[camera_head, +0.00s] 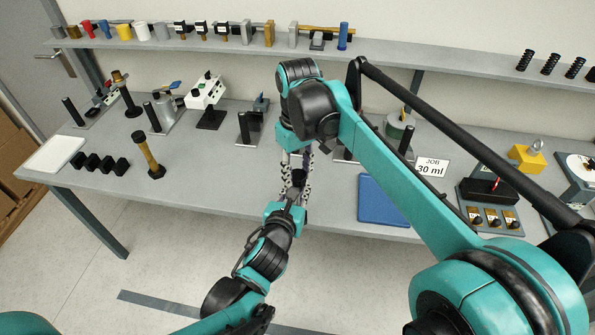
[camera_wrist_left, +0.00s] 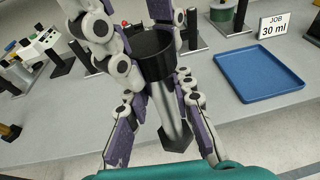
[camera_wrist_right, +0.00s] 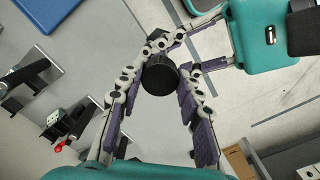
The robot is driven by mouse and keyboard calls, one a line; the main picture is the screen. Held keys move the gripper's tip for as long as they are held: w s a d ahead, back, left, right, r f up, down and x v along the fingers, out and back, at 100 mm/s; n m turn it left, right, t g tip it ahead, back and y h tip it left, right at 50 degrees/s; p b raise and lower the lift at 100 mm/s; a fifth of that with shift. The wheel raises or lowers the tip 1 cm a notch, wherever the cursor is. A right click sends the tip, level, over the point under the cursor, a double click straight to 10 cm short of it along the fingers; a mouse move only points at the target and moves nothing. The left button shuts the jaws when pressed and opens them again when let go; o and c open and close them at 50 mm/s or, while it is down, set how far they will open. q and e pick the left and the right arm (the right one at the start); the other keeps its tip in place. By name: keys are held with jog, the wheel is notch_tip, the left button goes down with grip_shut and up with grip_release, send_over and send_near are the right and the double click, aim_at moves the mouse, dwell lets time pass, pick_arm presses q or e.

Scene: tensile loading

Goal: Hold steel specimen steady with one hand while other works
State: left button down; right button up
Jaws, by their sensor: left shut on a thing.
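The steel specimen (camera_wrist_left: 165,101) is a grey rod with a wide black upper end and a dark lower end, tilted in the left wrist view. My left gripper (camera_head: 296,188) is shut on it, with fingers on both sides. My right gripper (camera_head: 296,148) comes down from above, its fingers close around the black upper end. In the right wrist view that black end (camera_wrist_right: 160,75) shows end-on between the fingers; whether they grip it is unclear. In the head view the grippers hide most of the specimen, at the table's front edge.
A blue tray (camera_head: 383,200) lies right of the grippers, near a JOB 30 ml card (camera_head: 431,167). A black-and-brass specimen (camera_head: 149,157), several black blocks (camera_head: 100,163) and a white tray (camera_head: 54,154) stand left. Fixtures line the table's back. A shelf (camera_head: 220,47) runs behind. Free tabletop lies left of the grippers.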

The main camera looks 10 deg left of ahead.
jog(key=o, duration=0.5)
notch_tip(320, 180, up, 12)
jog(key=shift+w, duration=0.15)
jog(key=shift+d, duration=0.15)
dwell(0.5)
jog(key=s+d+f+m+t+y, duration=0.1)
jog(key=s+d+f+m+t, duration=0.15)
jog(key=d, duration=0.55)
jog(key=s+d+f+m+t, duration=0.1)
jog(key=s+d+f+m, duration=0.1)
jog(key=d+f, duration=0.35)
jog(key=s+d+f+m+t, duration=0.1)
jog(key=s+d+f, duration=0.2)
jog(key=d+f, duration=0.1)
jog(key=s+d+f+m+t, duration=0.1)
jog(key=s+d+f+m, duration=0.1)
jog(key=s+d+f, duration=0.1)
jog(key=s+d+f+m+t+h, duration=0.1)
jog(key=s+d+f+t, duration=0.1)
jog(key=d+f, duration=0.3)
jog(key=shift+s+f, duration=0.1)
jog(key=shift+s, duration=0.75)
